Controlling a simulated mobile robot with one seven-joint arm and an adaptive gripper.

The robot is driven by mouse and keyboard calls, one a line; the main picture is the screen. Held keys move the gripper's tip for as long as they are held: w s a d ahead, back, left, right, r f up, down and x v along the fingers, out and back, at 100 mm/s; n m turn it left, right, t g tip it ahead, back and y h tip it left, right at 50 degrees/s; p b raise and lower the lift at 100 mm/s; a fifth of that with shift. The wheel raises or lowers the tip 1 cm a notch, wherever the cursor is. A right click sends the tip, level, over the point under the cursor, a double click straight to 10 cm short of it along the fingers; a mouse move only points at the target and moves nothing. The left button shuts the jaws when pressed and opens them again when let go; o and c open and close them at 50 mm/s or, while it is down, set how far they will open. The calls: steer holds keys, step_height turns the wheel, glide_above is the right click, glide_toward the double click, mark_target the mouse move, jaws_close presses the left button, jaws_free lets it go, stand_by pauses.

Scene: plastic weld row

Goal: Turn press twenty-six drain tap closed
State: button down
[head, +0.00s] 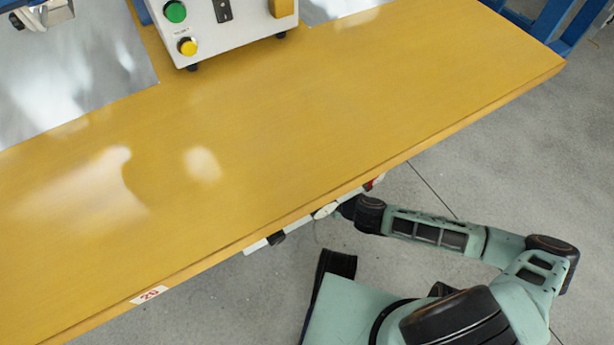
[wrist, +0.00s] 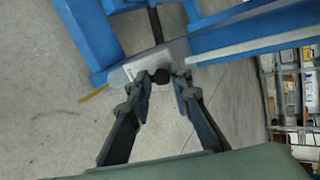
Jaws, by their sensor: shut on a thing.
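In the wrist view, my gripper (wrist: 163,82) has its two fingers on either side of a small dark knob (wrist: 160,75). It is shut on this knob, which looks like the drain tap's handle. The knob sits at a pale block (wrist: 178,50) on the blue frame. In the head view, my arm reaches in under the front edge of the yellow bench (head: 300,130), and the fingertips and tap are hidden there. A number label (head: 149,294) reading 26 is on the bench's front edge. Whether the tap stands open or closed cannot be told.
A white control box (head: 220,30) with green and yellow buttons stands on the bench. A pale strip with a black part (head: 276,238) and a red part (head: 375,181) show below the edge. Blue beams (wrist: 245,38) surround the gripper's far side. Shelves (wrist: 295,90) stand right.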

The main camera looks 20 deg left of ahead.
steer(key=shift+s+a, duration=0.25)
steer(key=c, duration=2)
jaws_free()
steer(key=shift+o, duration=1.3)
steer(key=shift+w, duration=0.1)
steer(key=shift+w+d, duration=0.1)
steer(key=v, duration=0.7)
steer(key=shift+d+r, duration=0.15)
steer(key=shift+d, duration=0.1)
